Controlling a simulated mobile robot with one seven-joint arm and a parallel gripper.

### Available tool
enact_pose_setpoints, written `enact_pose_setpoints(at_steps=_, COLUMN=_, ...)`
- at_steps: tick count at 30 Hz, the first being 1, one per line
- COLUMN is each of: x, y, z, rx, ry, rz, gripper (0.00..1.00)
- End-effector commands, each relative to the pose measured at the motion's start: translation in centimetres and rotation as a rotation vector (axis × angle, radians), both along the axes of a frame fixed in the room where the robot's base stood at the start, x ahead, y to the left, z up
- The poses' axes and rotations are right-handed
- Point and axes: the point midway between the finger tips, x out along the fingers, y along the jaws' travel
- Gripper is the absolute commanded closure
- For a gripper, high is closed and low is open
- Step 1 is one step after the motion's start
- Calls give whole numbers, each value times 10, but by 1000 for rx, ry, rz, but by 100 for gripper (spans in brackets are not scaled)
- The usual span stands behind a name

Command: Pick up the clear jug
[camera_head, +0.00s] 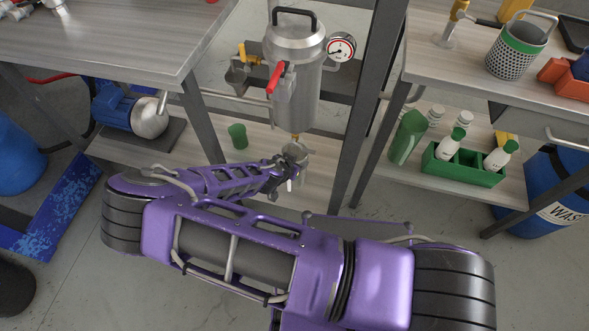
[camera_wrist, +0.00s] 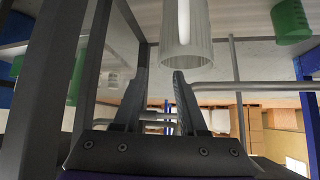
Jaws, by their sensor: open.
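The clear jug (camera_head: 298,152) is a small see-through vessel under the spout of the metal tank, partly hidden by the end of my arm in the head view. In the wrist view the jug (camera_wrist: 200,42) is a pale, ribbed cylinder at top centre, with a bright vertical strip on it. My gripper (camera_wrist: 160,76) is open, with nothing between its two dark fingers. The jug appears just past the fingertips, nearer the right one. In the head view my gripper (camera_head: 287,172) is right at the jug; whether they touch cannot be told.
The metal tank (camera_head: 296,85) with a red lever and gauge hangs above the jug. A green cup (camera_head: 237,136) stands to its left on the lower shelf. Dark frame posts (camera_head: 365,100) rise to the right. A green crate (camera_head: 463,165) with bottles sits on the right shelf.

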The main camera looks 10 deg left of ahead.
Motion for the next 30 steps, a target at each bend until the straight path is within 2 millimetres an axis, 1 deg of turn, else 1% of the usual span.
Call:
enact_pose_setpoints(at_steps=4, x=8, y=-5, z=-11, rx=-2, ry=0, rz=-1, gripper=59)
enact_pose_setpoints(at_steps=9, x=25, y=-11, z=-30, rx=0, ry=-1, rz=0, gripper=59)
enact_pose_setpoints(at_steps=12, x=32, y=-13, z=-36, rx=0, ry=-1, rz=0, gripper=59)
enact_pose_setpoints(at_steps=20, x=34, y=-14, z=-38, rx=0, ry=0, rz=1, gripper=59)
enact_pose_setpoints(at_steps=21, x=34, y=-14, z=-38, rx=0, ry=0, rz=1, gripper=62)
enact_pose_setpoints(at_steps=23, x=34, y=-14, z=-38, rx=0, ry=0, rz=1, gripper=73)
enact_pose_setpoints(at_steps=27, x=34, y=-14, z=-38, rx=0, ry=0, rz=1, gripper=98)
enact_pose_setpoints(at_steps=28, x=34, y=-14, z=-38, rx=0, ry=0, rz=1, gripper=100)
enact_pose_setpoints(at_steps=30, x=34, y=-14, z=-38, rx=-1, ry=0, rz=1, gripper=100)
